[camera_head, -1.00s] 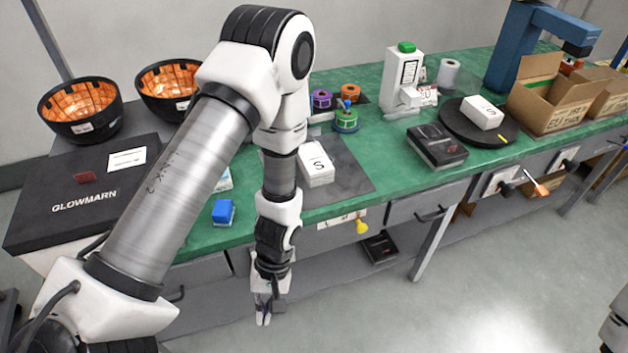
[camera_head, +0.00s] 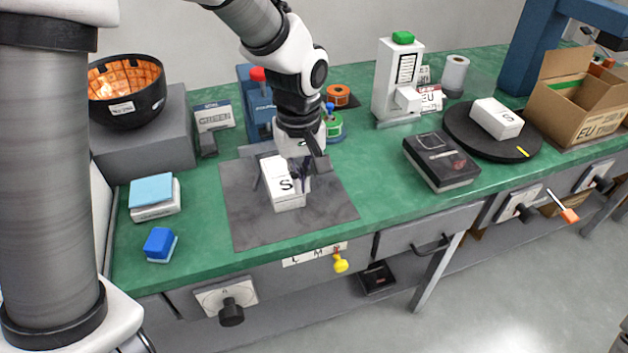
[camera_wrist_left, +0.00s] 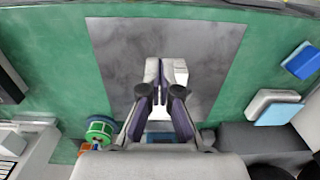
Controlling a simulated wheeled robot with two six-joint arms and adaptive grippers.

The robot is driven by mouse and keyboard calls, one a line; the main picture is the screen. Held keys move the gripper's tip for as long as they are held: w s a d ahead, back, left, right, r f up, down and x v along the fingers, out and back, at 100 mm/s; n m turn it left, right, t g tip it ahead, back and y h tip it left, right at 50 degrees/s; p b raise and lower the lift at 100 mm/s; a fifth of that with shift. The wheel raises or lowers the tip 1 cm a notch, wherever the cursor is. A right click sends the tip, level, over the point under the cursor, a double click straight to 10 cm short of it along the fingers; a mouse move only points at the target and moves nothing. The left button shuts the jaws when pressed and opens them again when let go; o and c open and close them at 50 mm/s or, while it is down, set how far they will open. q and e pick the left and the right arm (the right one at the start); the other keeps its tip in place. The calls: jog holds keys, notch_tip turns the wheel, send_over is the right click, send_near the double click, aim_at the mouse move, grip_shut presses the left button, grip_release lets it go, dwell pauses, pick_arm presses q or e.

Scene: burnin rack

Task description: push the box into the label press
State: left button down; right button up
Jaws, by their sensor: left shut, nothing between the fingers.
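A white box (camera_head: 281,186) marked S lies on a dark grey mat (camera_head: 245,217) on the green bench. My left gripper (camera_head: 303,180) is shut and empty, pointing down beside the box's right side in the head view; whether they touch is unclear. In the left wrist view its closed fingers (camera_wrist_left: 165,75) are over the mat (camera_wrist_left: 210,60). A blue device with a red knob (camera_head: 257,76) stands behind the mat, partly hidden by my arm. A white stand with a green top (camera_head: 398,85) is farther right. I cannot tell which is the label press. My right gripper is not in view.
A blue block (camera_head: 160,244) and a blue-topped pad (camera_head: 153,197) lie left of the mat. A green spool (camera_head: 333,124) stands behind it. A black case (camera_head: 440,160), round black turntable (camera_head: 525,145) and cardboard carton (camera_head: 575,105) are right. Bench is clear between mat and case.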

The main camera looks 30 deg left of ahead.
aim_at(293, 216)
pick_arm(q)
jog(key=s+f, duration=0.2)
jog(key=f, duration=0.1)
jog(key=shift+s+b, duration=0.4)
jog(key=f, duration=0.4)
jog(key=w+f, duration=0.1)
jog(key=f, duration=0.1)
jog(key=shift+f+b, duration=0.1)
jog(key=shift+b, duration=0.3)
jog(key=w+a, duration=0.2)
jog(key=shift+a, duration=0.3)
jog(key=shift+w+a, duration=0.15)
jog(key=shift+a, duration=0.1)
jog(key=shift+w, duration=0.15)
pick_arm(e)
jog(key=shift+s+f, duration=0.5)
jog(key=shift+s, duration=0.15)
